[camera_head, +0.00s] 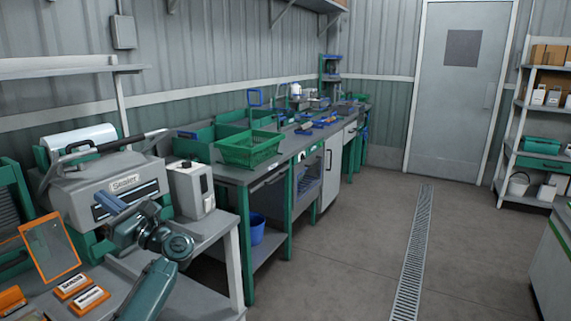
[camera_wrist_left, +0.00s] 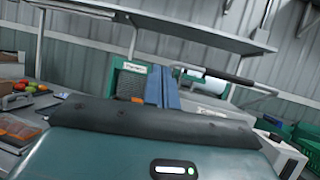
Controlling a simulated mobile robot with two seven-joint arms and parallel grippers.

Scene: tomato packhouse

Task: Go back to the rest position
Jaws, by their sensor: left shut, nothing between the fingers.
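My left gripper (camera_head: 104,194) is in front of the grey sealer (camera_head: 108,188) in the head view. Its blue fingers are shut together with nothing between them. They also show side by side in the left wrist view (camera_wrist_left: 163,85), pointing towards the sealer bench. I cannot tell how large the gap between the fingertips and the sealer is. My teal and grey left arm comes up from the bottom left over the bench edge. My right gripper is in neither view.
A white box-shaped device (camera_head: 190,189) stands right of the sealer. An orange-framed panel (camera_head: 50,246) stands at the left. A green crate (camera_head: 248,149) sits on the long bench. A shelf (camera_head: 60,67) hangs above. The floor (camera_head: 340,240) to the right is clear.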

